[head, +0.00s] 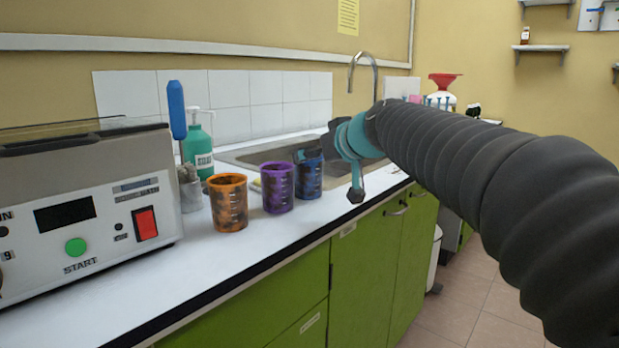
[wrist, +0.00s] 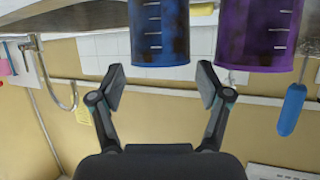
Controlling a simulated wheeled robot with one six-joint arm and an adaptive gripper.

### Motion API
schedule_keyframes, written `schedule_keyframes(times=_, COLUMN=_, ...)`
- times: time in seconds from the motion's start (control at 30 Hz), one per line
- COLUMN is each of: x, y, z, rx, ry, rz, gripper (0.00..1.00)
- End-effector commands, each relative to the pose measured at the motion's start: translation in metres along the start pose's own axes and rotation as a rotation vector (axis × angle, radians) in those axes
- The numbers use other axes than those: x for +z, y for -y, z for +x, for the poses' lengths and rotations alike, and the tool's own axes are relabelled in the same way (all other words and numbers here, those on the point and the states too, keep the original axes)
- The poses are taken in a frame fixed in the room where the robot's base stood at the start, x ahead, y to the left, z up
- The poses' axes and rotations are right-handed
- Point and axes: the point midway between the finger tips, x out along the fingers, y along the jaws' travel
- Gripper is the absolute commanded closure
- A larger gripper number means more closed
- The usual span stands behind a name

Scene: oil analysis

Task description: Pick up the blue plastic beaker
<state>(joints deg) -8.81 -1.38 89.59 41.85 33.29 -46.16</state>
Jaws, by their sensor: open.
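The blue plastic beaker (head: 310,182) stands upright on the white counter, last in a row of three, with dark stains on it. My gripper (head: 331,170) is open beside its right side, and a finger overlaps its rim in the head view. In the wrist view, which looks upside down, the blue beaker (wrist: 159,32) is ahead of the open gripper (wrist: 162,83), lined up with the gap between the fingers. The fingers look empty, and the beaker shows beyond their tips. I cannot tell whether a finger touches it.
A purple beaker (head: 277,188) stands close to the left of the blue one, with an orange beaker (head: 228,203) farther left. Behind are a sink (head: 245,156), its tap (head: 375,68) and a green bottle (head: 198,150). A machine (head: 80,205) fills the left counter.

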Motion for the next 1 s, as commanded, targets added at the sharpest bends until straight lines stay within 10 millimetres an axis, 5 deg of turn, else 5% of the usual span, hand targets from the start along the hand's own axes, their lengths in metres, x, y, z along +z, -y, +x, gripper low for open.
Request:
schedule_keyframes(times=0.6, x=-0.001, y=0.001, z=0.062, rx=0.000, ry=0.001, rz=-0.001, gripper=0.23)
schedule_keyframes(times=0.9, x=0.000, y=0.000, z=0.066, rx=0.001, ry=0.000, rz=-0.001, gripper=0.23)
schedule_keyframes(times=1.0, x=0.000, y=0.000, z=0.066, rx=0.001, ry=0.000, rz=-0.001, gripper=0.46)
